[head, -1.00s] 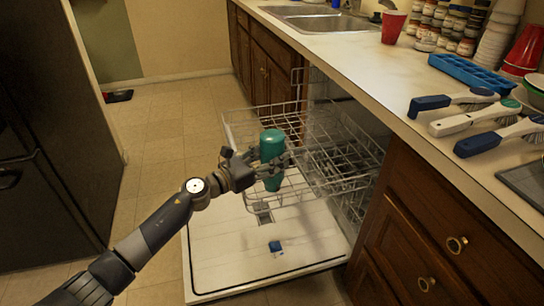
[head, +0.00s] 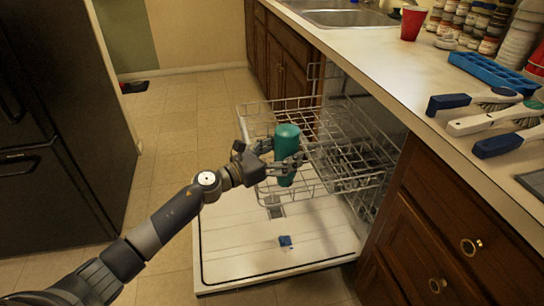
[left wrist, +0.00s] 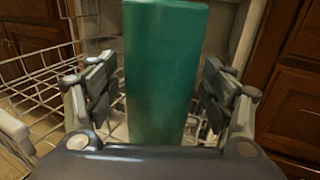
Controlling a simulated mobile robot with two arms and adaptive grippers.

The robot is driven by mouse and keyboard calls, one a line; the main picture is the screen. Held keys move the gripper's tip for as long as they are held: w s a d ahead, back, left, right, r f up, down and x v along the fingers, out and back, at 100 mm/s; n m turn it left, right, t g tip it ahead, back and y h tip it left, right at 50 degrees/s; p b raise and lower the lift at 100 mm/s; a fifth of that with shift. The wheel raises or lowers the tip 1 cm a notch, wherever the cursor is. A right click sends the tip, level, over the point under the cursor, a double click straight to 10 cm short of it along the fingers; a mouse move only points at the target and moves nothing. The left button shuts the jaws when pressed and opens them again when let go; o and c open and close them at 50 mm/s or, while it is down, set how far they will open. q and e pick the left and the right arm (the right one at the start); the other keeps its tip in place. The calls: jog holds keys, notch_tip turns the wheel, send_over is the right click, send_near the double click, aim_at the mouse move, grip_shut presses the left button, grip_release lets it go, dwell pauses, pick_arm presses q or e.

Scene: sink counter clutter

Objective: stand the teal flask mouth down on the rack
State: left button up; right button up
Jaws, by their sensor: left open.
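The teal flask (head: 287,146) stands upright at the upper dishwasher rack (head: 330,165), with its wide end up and its narrower end down among the wires. My left gripper (head: 284,165) is around the flask with its fingers on either side. In the left wrist view the flask (left wrist: 163,75) fills the middle, and gaps show between it and both fingers of my left gripper (left wrist: 160,100), so the gripper is open. The flask's lower end is hidden in that view. My right gripper is not in view.
The open dishwasher door (head: 270,250) lies below the rack, with a small blue piece (head: 285,240) on it. The counter (head: 400,80) at right holds brushes (head: 490,122), a blue tray (head: 490,70) and a red cup (head: 413,22). A dark fridge (head: 60,130) stands at left. The floor between is clear.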

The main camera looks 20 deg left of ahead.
pick_arm(q)
jog(key=v, duration=1.1)
jog(key=shift+s, duration=0.2)
jog(key=shift+a, duration=0.15)
